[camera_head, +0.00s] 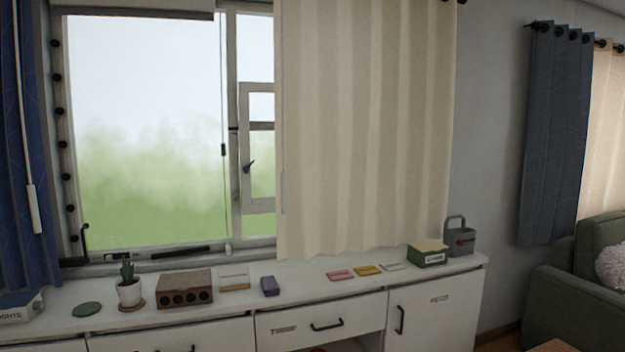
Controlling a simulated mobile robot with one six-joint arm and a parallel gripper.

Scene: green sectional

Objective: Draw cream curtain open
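The cream curtain (365,130) hangs in soft folds over the right part of the window. Its lower hem ends just above the white cabinet top. Its left edge hangs beside the small window sash, and its right edge lies near the wall corner. The left and middle of the window (145,130) are uncovered. A second cream curtain (607,140) shows at the far right edge, beside a dark blue-grey one. My gripper is not in view.
The white cabinet (360,306) runs below the window, with a potted cactus (130,288), a brown box (184,288), a green box (427,252) and a grey caddy (459,238) on top. A blue curtain (25,150) hangs at left. A green sofa (575,300) stands at right.

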